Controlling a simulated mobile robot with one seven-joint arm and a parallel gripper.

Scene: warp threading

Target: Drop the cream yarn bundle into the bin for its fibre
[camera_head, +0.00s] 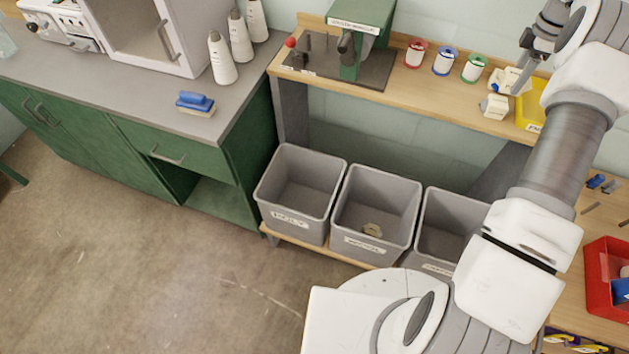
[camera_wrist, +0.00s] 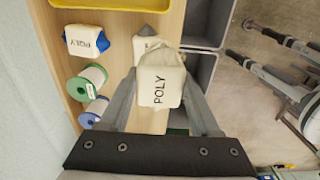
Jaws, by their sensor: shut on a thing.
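In the wrist view my gripper (camera_wrist: 160,98) is shut on a cream yarn bundle (camera_wrist: 158,88) with POLY printed on it. The bundle hangs above the bench's front edge. In the head view my arm crosses the right side, and I cannot surely pick out the held bundle there. Three grey bins stand side by side below the bench: left (camera_head: 264,192), middle (camera_head: 337,212) and right (camera_head: 424,222). The left bin's label (camera_head: 290,219) seems to read POLY. The other labels are too blurred to read, and my arm partly hides the right bin.
A blue-cornered POLY bundle (camera_wrist: 86,40) and a grey-ended bundle (camera_wrist: 147,45) lie on the bench. Spools (camera_head: 474,68), a yellow tray (camera_wrist: 100,4) and a green machine (camera_head: 362,40) stand there too. A small tan thing (camera_head: 372,230) lies in the middle bin. The left bin looks empty.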

